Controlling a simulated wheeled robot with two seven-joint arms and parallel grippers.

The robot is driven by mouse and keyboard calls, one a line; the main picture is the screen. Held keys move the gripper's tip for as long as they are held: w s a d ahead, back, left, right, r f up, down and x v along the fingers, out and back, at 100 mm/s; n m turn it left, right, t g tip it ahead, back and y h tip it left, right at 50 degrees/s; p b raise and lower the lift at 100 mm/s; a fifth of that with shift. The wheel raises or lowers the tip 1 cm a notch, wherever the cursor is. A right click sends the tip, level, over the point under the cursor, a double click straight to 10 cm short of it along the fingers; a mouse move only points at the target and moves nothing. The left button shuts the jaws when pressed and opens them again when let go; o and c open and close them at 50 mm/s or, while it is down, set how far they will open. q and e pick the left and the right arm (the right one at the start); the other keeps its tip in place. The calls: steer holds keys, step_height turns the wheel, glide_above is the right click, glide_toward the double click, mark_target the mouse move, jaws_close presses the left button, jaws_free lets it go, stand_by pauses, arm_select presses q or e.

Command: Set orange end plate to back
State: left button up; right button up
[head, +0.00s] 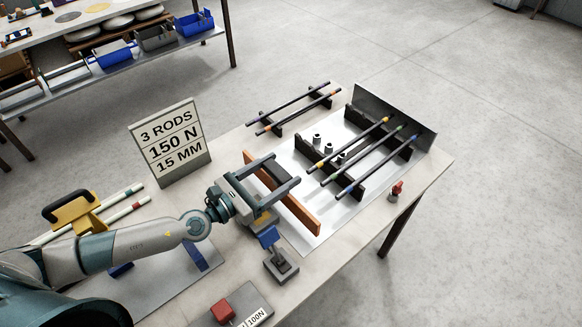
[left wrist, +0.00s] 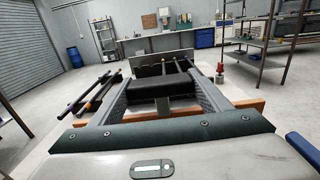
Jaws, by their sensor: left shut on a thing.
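The orange end plate (head: 308,212) stands upright across the near-left end of the white sheet, and parts of it show on both sides of the fingers in the left wrist view (left wrist: 250,103). My left gripper (head: 284,170) reaches over it, with its fingers shut on a dark block (left wrist: 163,86) at the plate's far side. The block looks like the plate's grip, but the join is mostly hidden. Three dark rods (head: 355,150) with coloured bands lie parallel on black notched supports (head: 345,184), apart from the orange plate. My right gripper is not in view.
A grey upright plate (head: 400,108) closes the sheet's far end. Small grey cylinders (head: 317,139) stand beside the rods. Two spare rods (head: 290,110) lie on a rack behind. A red-topped piece (head: 396,190), a blue-topped stand (head: 280,265) and a sign (head: 170,142) are nearby.

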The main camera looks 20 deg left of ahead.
arm_select(q)
steer(key=shift+s+a+f, duration=0.1)
steer(key=shift+s, duration=0.1)
steer(key=o, duration=1.3)
steer(key=shift+o, duration=1.1)
steer(key=shift+a, duration=0.1)
steer(key=shift+s, duration=0.15)
